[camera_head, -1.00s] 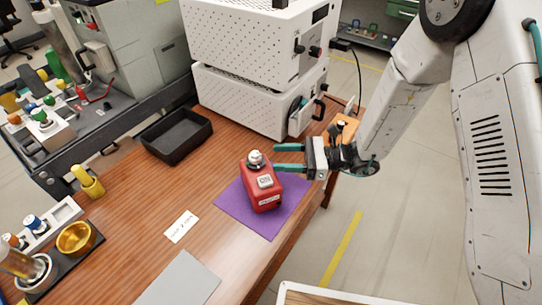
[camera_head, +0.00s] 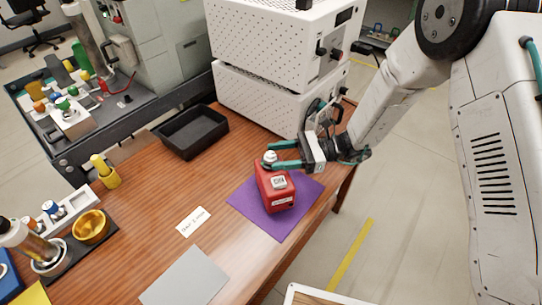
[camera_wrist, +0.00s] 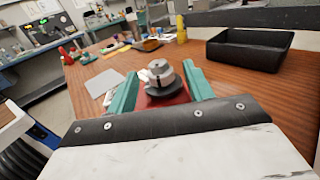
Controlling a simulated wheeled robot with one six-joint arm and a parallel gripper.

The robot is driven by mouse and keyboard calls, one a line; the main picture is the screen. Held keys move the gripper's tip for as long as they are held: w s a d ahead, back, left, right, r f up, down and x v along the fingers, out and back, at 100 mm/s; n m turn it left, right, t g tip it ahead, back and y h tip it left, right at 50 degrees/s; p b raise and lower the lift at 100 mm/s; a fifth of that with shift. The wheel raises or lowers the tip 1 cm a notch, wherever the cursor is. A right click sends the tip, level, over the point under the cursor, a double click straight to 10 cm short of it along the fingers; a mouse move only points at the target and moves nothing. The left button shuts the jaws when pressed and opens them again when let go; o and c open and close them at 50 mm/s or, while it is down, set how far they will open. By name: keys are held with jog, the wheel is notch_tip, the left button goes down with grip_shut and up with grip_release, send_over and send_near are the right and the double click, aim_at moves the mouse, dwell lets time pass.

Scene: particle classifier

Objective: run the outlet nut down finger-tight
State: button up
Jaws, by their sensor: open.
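A red box-shaped unit (camera_head: 275,190) with white labels stands on a purple mat (camera_head: 245,203) on the wooden table. On its top at the back is a silvery round outlet nut (camera_head: 270,157), which also shows in the wrist view (camera_wrist: 160,72) above a dark round collar. My gripper (camera_head: 272,156) is open, coming in level from the right. Its teal fingers reach the nut's height, and in the wrist view one finger stands on each side of the nut, with visible gaps. I cannot tell whether a finger touches it in the head view.
A black empty tray (camera_head: 192,131) lies behind on the table. Stacked white perforated cabinets (camera_head: 268,95) stand close behind my gripper. A paper label (camera_head: 193,221), a grey sheet (camera_head: 185,278), a brass cup (camera_head: 91,226) and a yellow holder (camera_head: 105,172) lie to the left.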

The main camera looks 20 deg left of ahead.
jog(key=shift+x, duration=1.45)
jog(key=c, duration=1)
jog(key=shift+o, duration=0.3)
jog(key=shift+m+t+y, duration=0.7)
jog(key=shift+m+t, duration=0.8)
jog(key=shift+t, duration=0.7)
jog(key=o, duration=0.9)
jog(key=shift+o, duration=0.2)
jog(key=w+d, duration=0.1)
jog(key=d, duration=0.6)
jog(key=shift+w+d, duration=0.3)
jog(key=shift+d, duration=0.05)
